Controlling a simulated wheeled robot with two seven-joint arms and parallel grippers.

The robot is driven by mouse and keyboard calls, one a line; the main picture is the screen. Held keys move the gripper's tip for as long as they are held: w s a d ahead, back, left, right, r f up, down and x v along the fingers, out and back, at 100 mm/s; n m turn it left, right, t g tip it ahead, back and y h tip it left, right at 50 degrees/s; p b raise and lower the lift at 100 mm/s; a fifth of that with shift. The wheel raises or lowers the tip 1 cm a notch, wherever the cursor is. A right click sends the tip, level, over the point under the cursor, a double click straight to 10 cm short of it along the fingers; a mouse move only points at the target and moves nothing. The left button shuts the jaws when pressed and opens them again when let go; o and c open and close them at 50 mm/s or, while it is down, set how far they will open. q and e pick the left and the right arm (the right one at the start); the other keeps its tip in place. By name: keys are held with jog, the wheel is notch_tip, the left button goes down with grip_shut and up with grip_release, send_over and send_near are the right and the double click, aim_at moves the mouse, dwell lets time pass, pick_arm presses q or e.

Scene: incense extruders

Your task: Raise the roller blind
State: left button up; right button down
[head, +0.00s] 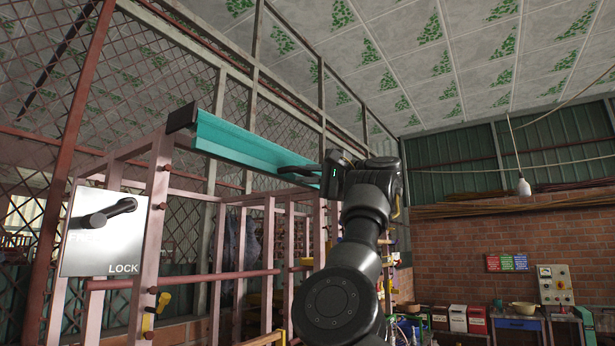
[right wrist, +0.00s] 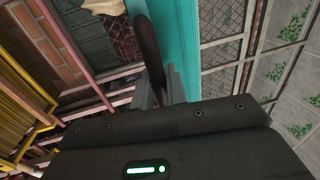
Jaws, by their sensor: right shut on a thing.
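A teal rail of the roller blind (head: 240,147) with a dark end cap runs along the top of a pink frame. It also shows in the right wrist view (right wrist: 178,35). My right gripper (head: 318,171) is raised at the rail's right part. In the right wrist view its grey fingers (right wrist: 160,88) are shut on a dark, rounded handle (right wrist: 149,40), which extends out beyond the fingertips alongside the teal rail. The handle also shows in the head view (head: 296,169). Where the handle joins is hidden. No hanging blind cloth is clearly visible. My left gripper is out of view.
A sign (head: 108,238) picturing a lever, marked LOCK, hangs on the pink frame at left. Pink posts and crossbars (head: 225,275) stand below the rail. A mesh wall is behind. A hanging bulb (head: 523,187) and a brick wall (head: 460,255) are at right.

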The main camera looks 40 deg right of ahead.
jog(key=c, duration=1.5)
grip_release()
jog(key=shift+f, duration=0.1)
jog(key=shift+s+d+f+b, duration=0.15)
jog(key=shift+s+d+b, duration=0.05)
jog(key=shift+s+b, duration=0.2)
jog(key=b+v, duration=0.5)
jog(key=v, duration=0.5)
